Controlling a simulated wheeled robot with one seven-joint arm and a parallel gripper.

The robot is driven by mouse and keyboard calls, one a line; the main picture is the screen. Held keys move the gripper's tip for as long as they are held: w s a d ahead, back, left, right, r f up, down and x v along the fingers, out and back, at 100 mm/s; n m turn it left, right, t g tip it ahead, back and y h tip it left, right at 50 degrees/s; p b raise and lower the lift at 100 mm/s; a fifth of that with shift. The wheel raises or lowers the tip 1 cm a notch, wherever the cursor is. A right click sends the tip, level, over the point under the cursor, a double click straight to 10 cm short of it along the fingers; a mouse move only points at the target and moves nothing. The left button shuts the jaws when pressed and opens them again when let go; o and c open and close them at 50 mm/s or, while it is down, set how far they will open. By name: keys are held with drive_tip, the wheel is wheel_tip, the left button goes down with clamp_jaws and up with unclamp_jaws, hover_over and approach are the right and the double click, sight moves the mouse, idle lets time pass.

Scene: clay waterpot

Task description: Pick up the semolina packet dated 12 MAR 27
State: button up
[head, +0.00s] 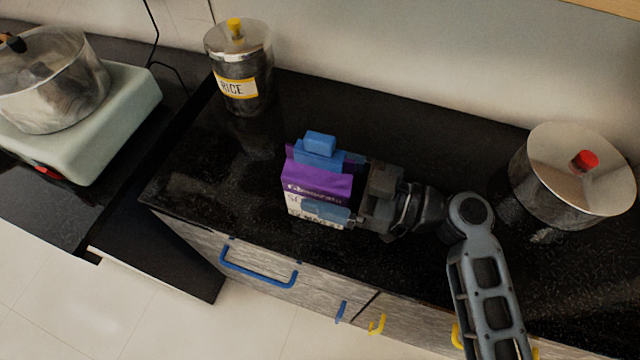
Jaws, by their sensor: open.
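A purple and white packet (318,184) stands on the black counter, left of my gripper. Its white lower front carries dark print that is partly covered by a blue finger, and I cannot read the full date. My gripper (325,188) reaches in from the right, with its blue fingers on the far and near sides of the packet. The jaws are open around it, and I cannot tell whether either finger touches it. A blue piece (320,141) shows at the packet's top; I cannot tell whether it is a clip or part of a finger.
A RICE canister (240,70) with a yellow knob stands at the back left. A steel pot (573,178) with a red knob is at the right. Another pot (50,85) sits on a pale green stove (120,115). The counter (420,135) behind the gripper is clear.

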drive_tip(key=c, duration=1.4)
drive_tip(key=shift+r, duration=0.1)
